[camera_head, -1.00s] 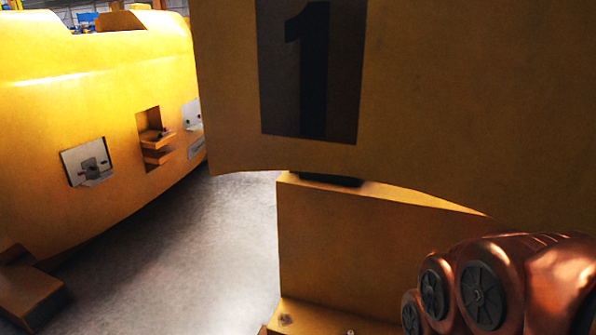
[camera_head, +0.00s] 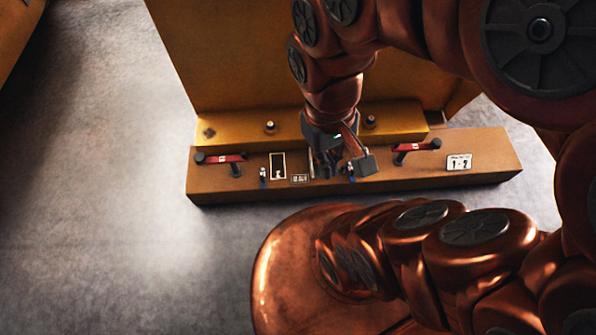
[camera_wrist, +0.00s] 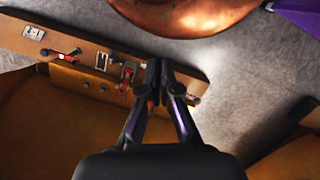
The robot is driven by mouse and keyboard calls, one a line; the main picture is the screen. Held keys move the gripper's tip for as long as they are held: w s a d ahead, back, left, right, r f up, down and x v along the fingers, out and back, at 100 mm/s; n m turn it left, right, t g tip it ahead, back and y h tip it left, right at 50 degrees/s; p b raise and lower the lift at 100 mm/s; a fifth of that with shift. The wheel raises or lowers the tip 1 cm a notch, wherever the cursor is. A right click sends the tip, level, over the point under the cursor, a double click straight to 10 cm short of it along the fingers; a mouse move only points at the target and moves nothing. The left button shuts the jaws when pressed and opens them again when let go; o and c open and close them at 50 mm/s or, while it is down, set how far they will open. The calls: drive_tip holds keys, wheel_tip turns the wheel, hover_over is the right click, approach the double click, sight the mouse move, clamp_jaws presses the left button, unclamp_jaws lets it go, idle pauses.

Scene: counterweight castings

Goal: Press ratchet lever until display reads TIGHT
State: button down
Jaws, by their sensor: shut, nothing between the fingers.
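A low brown beam (camera_head: 490,150) carries the fittings. Two red-and-black handles sit on it, one at left (camera_head: 228,158) and one at right (camera_head: 415,147) in the head view. A white-framed dark panel (camera_head: 278,165) and a small label (camera_head: 300,178) lie between them; I cannot read a display word. My gripper (camera_head: 328,172) points down at the beam's middle, shut and empty, and hides part of it. In the wrist view my gripper's fingertips (camera_wrist: 163,68) are over the beam, beside a small red fitting (camera_wrist: 128,70). I cannot tell whether they touch anything or which fitting is the ratchet lever.
A "1 - 2" plate (camera_head: 459,162) is at the beam's right end. A yellow ledge (camera_head: 235,128) with round studs lies right behind the beam, below a tall yellow casting face (camera_head: 240,60). Grey floor (camera_head: 130,220) is clear at left.

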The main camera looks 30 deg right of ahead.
drive_tip(key=w+d+f+m+t+b, duration=0.1)
drive_tip(key=w+d+f+m+b, duration=0.35)
drive_tip(key=w+f+b, duration=0.75)
drive_tip(key=w+d+f+m+t+b, duration=0.1)
drive_tip(key=w+d+f+m+b, duration=0.4)
drive_tip(key=w+f, duration=0.75)
drive_tip(key=w+d+f+b, duration=0.2)
drive_tip(key=d+f+b, duration=0.1)
drive_tip(key=f, duration=0.8)
drive_tip(key=w+d+f+m+b, duration=0.1)
drive_tip(key=d+f+b, duration=0.3)
drive_tip(key=f, duration=0.7)
drive_tip(key=w+d+f+m+h+b, duration=0.1)
drive_tip(key=w+d+f+b, duration=0.2)
drive_tip(key=f+b, duration=0.4)
drive_tip(key=shift+d+f, duration=0.2)
drive_tip(key=shift+f, duration=0.5)
drive_tip(key=shift+d+f, duration=0.2)
drive_tip(key=shift+f, duration=0.5)
drive_tip(key=shift+d+f, duration=0.2)
drive_tip(key=shift+f, duration=0.5)
drive_tip(key=shift+d+f+m, duration=0.1)
drive_tip(key=shift+f+m, duration=0.15)
drive_tip(key=shift+f, duration=0.1)
drive_tip(key=shift+b, duration=0.3)
